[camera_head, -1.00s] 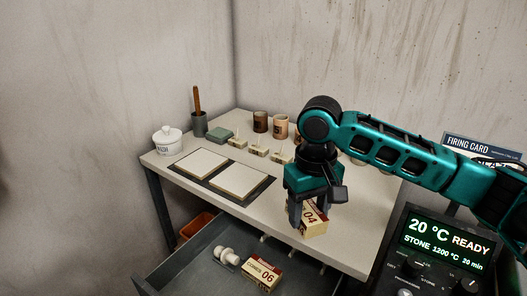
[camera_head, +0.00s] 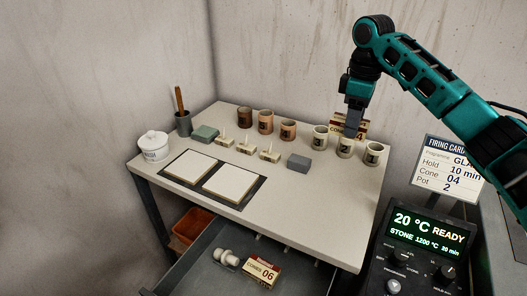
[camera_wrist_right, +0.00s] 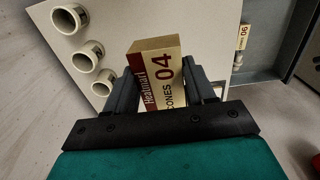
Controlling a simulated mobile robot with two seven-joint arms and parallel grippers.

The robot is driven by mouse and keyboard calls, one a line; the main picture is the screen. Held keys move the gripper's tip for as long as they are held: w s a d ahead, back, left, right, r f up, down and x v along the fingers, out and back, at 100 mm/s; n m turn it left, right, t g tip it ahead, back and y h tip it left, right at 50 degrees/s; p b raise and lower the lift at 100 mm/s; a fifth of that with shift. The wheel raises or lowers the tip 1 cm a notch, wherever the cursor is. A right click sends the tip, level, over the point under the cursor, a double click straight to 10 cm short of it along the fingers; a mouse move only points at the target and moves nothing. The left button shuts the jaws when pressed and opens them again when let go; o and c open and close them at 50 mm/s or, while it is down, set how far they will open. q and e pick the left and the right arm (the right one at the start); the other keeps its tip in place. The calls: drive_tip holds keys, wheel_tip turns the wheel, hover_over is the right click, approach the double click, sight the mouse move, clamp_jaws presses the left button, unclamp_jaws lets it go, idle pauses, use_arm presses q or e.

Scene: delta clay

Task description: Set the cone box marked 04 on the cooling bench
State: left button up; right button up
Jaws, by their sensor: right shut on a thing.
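The cone box marked 04 (camera_head: 337,121) is cream and dark red, near the back right of the pale bench top (camera_head: 330,205). My right gripper (camera_head: 354,122) is shut on it. In the right wrist view the box (camera_wrist_right: 155,62) sits between the fingers of the gripper (camera_wrist_right: 160,88), with the 04 label facing the camera. In the head view the fingers and the pale pots partly hide the box. I cannot tell whether its underside touches the bench. My left gripper is not in view.
Pale pots (camera_head: 345,147) stand just in front of the box; brown pots (camera_head: 265,121) stand left. A grey block (camera_head: 299,163) and white tiles (camera_head: 229,184) lie nearer. A box marked 06 (camera_head: 262,270) is in the open drawer (camera_head: 215,283). The bench's front right is clear.

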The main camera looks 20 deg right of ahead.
drive_tip(key=n, duration=0.3)
drive_tip(key=shift+a+r, duration=0.1)
drive_tip(key=n, duration=0.3)
drive_tip(key=shift+s+a+n, duration=0.25)
drive_tip(key=shift+n, duration=0.05)
drive_tip(key=n, duration=0.4)
drive_tip(key=a+n, duration=0.1)
drive_tip(key=n, duration=0.1)
drive_tip(key=shift+s+n+t, duration=0.25)
drive_tip(key=shift+n+t, duration=0.15)
wheel_tip(320, 180, down, 20)
drive_tip(key=shift+b, duration=1.2)
drive_tip(key=shift+c, duration=0.7)
drive_tip(key=o, duration=1.3)
drive_tip(key=shift+o, duration=0.2)
wheel_tip(320, 180, up, 12)
drive_tip(key=p, duration=0.1)
drive_tip(key=shift+s+p, duration=0.3)
drive_tip(key=shift+s, duration=0.15)
